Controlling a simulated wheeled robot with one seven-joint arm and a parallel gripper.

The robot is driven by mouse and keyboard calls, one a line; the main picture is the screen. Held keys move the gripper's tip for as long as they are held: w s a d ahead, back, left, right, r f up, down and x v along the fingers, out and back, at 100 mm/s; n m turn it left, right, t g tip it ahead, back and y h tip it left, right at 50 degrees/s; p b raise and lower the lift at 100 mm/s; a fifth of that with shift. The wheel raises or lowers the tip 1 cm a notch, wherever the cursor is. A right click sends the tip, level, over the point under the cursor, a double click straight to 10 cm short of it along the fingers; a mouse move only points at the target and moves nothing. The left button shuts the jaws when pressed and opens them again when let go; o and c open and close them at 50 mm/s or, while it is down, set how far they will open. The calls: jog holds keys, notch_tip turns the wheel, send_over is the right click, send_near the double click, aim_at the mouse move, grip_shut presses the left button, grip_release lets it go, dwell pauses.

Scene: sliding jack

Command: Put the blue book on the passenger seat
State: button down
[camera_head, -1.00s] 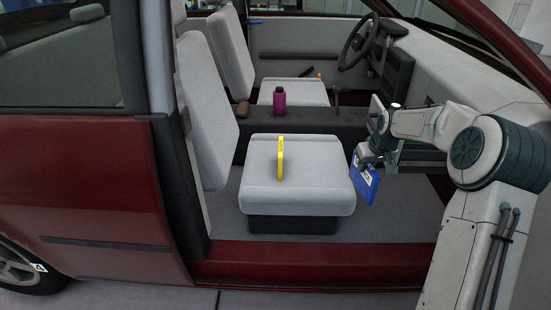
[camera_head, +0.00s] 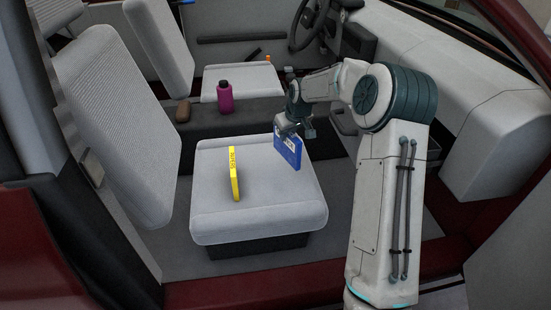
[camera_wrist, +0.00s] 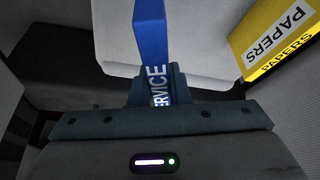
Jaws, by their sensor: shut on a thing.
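The blue book (camera_head: 287,151) is held upright in my gripper (camera_head: 292,130), over or just beside the far right part of the passenger seat cushion (camera_head: 260,200). I cannot tell whether the book touches the cushion. The passenger seat is light grey, with its backrest (camera_head: 115,125) at the left. In the wrist view the blue book (camera_wrist: 150,40) stands between the jaws, with white lettering reading "SERVICE". My gripper (camera_wrist: 155,95) is shut on it. A yellow book (camera_head: 234,175) stands upright on the cushion, left of the blue book; its "PAPERS" label shows in the wrist view (camera_wrist: 275,35).
The steering wheel (camera_head: 308,22) is at the far side. The cushion's front part is clear.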

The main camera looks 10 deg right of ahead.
notch_tip(320, 180, down, 7)
jog(key=a+b, duration=0.1)
jog(key=shift+a+f, duration=0.15)
jog(key=shift+a, duration=0.15)
jog(key=shift+f+b, duration=0.1)
jog(key=shift+b, duration=0.2)
jog(key=c, duration=1.4)
grip_release()
jog(key=shift+o, duration=0.2)
